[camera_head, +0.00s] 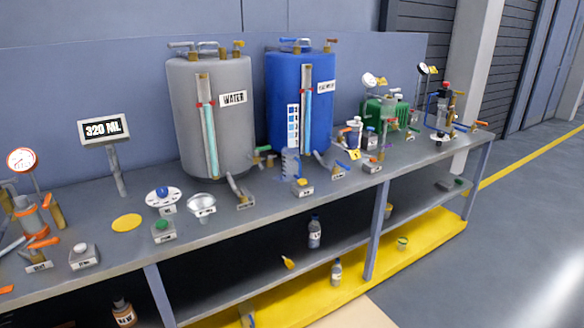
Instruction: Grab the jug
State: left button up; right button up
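No thing on the bench is clearly a jug at this size. A small white vessel with a dark top (354,132) stands right of the blue tank. A small grey ribbed vessel (290,164) stands in front of the blue tank, near its hose. I cannot tell whether either one is the jug. Neither of my grippers is in view.
A long grey bench (232,222) carries a grey WATER tank (211,120), a blue tank (285,100), a 320 ML sign (104,129), a yellow disc (127,221) and several small boxed controls. Bottles (314,234) stand on the lower shelf. The floor (500,250) at right is clear.

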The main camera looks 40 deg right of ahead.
aim_at(291, 166)
jog(key=i+l, duration=0.2)
jog(key=l, duration=0.2)
jog(key=i+l+z, duration=0.1)
jog(key=i+l, duration=0.35)
jog(key=l, duration=0.25)
jog(key=z, duration=0.05)
